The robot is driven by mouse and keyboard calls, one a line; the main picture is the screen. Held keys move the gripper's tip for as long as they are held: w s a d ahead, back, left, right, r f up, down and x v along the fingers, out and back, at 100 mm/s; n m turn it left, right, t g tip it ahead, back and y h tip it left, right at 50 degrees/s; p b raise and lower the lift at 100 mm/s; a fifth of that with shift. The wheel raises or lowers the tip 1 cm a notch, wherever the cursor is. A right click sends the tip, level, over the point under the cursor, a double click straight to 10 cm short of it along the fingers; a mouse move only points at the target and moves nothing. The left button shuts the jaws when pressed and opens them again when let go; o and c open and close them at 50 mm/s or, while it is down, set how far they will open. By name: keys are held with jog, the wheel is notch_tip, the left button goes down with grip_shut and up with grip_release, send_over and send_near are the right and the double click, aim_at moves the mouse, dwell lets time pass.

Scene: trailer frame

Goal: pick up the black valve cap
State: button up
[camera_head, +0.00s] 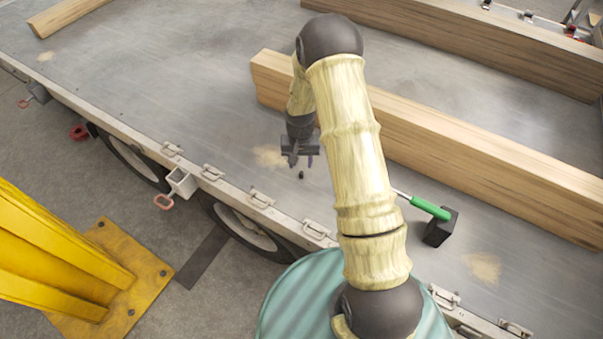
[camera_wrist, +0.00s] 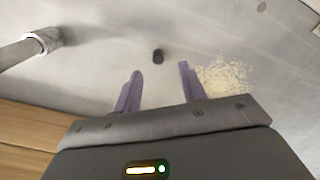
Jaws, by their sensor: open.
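The black valve cap (camera_head: 301,174) is a tiny dark cylinder on the grey metal trailer bed (camera_head: 215,110). In the wrist view the cap (camera_wrist: 158,56) lies beyond the fingertips, between their lines and slightly nearer the middle. My gripper (camera_head: 304,163) is open and empty, with its fingers pointing down close to the cap. In the wrist view its two purple-grey fingers (camera_wrist: 160,72) stand apart and do not touch the cap.
A long wooden beam (camera_head: 450,145) lies behind my arm. A pale patch (camera_wrist: 224,77) marks the bed beside the cap. The latched trailer edge (camera_head: 210,172) runs in front. A yellow post (camera_head: 50,245) stands at left.

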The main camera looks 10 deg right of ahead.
aim_at(302, 173)
jog(key=shift+f, duration=0.1)
jog(key=shift+s+d+f+p, duration=0.1)
jog(key=shift+f+p, duration=0.15)
jog(key=shift+f, duration=1.05)
jog(key=shift+d+f+p, duration=0.1)
jog(key=shift+f+p, duration=0.15)
jog(key=shift+f, duration=1)
grip_shut()
